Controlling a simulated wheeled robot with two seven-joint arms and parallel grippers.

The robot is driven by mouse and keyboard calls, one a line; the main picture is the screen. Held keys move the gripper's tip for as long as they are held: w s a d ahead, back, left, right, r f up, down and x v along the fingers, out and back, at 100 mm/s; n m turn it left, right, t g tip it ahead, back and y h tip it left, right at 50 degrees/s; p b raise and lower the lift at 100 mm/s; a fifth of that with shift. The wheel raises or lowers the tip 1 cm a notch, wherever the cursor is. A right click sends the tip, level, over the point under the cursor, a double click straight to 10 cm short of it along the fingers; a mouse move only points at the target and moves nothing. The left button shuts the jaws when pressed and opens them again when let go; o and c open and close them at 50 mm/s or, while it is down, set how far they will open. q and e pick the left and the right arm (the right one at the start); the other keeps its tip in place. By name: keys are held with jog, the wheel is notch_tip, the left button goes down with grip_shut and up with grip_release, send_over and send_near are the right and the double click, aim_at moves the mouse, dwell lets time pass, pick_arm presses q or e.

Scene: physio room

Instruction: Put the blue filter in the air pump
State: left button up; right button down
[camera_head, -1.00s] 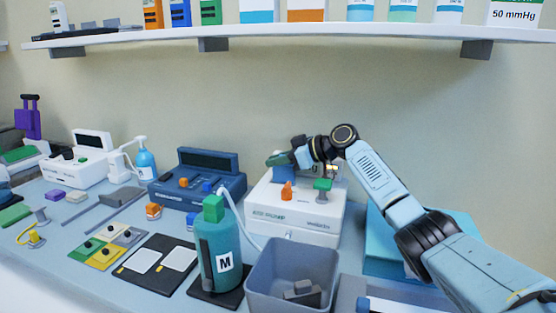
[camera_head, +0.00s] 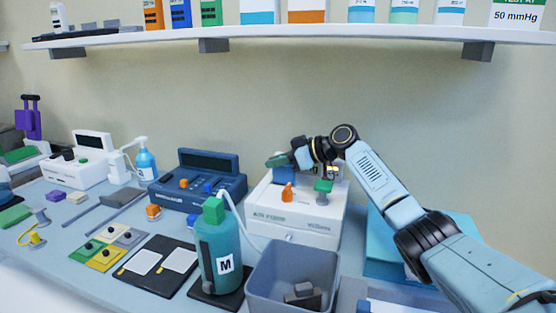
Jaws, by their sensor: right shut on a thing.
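The air pump (camera_head: 282,224) is a white box with lettering on its front, an orange lever (camera_head: 287,192) and a green knob (camera_head: 323,187) on top. My right gripper (camera_head: 283,160) is over the back left of the pump's top, pointing left. My left gripper is not in view.
The teal bottle (camera_head: 222,248) marked M and a grey bin (camera_head: 262,277) with grey pieces in it stand in front of the pump. A dark blue device (camera_head: 172,200) is to the left. A shelf (camera_head: 340,36) runs above.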

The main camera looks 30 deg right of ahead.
jog(key=shift+a+f, duration=0.1)
jog(key=shift+f, duration=0.2)
jog(key=shift+w+r+p, duration=0.2)
jog(key=shift+r+p, duration=0.3)
jog(key=shift+r, duration=0.15)
jog(key=shift+r+p, duration=1.15)
jog(key=shift+r, duration=0.8)
jog(key=shift+r, duration=0.1)
